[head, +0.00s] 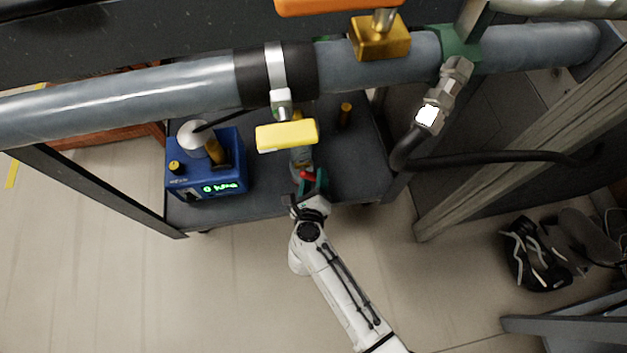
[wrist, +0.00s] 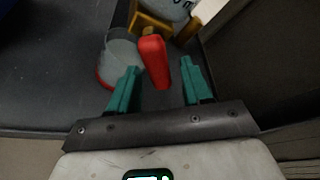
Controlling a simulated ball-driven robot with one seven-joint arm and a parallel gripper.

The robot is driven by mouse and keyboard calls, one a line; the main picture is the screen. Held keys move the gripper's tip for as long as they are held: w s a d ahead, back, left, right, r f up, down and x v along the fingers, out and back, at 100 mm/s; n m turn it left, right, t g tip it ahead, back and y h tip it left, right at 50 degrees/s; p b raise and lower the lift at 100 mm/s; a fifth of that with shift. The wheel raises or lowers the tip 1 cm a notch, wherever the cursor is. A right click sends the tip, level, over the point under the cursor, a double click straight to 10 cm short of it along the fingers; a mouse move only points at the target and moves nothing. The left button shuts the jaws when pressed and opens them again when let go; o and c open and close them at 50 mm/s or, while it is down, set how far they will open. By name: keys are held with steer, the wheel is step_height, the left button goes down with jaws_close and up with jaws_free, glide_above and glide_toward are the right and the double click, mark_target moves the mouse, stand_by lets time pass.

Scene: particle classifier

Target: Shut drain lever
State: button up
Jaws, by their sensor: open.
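The drain lever appears as a red handle (wrist: 154,62) in the wrist view, on a brass stem beside a grey rounded body (wrist: 122,62). It also shows as a small red piece (head: 307,176) in the head view, low on the dark shelf. My gripper (wrist: 158,70) is open, its two green fingers on either side of the red handle. Gaps show between the handle and both fingers, the smaller one on the left. In the head view my gripper (head: 312,186) is at the shelf's front edge and partly hides the lever.
A thick grey pipe (head: 170,92) crosses above, with a yellow handle (head: 287,135) hanging over the area behind my gripper. A blue device (head: 205,165) stands left on the shelf (head: 260,205). A dark hose (head: 480,160) and metal frame post (head: 530,145) are at right.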

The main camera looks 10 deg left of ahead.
steer(key=shift+c, duration=0.3)
jaws_close()
steer(key=shift+r+n, duration=0.1)
steer(key=shift+n, duration=0.2)
steer(key=shift+w+d+r+n+t+h, duration=0.15)
steer(key=shift+r+n+t+h, duration=0.3)
steer(key=shift+n, duration=0.75)
steer(key=shift+s+d+r+n+t+h, duration=0.1)
steer(key=shift+d+r+n+t+h, duration=0.15)
steer(key=shift+n+t, duration=0.7)
steer(key=shift+w+d+r+n+t+h, duration=0.1)
steer(key=shift+r+n+t+h, duration=0.25)
steer(key=shift+n, duration=1.1)
steer(key=shift+o, duration=0.3)
jaws_free()
steer(key=shift+r, duration=0.1)
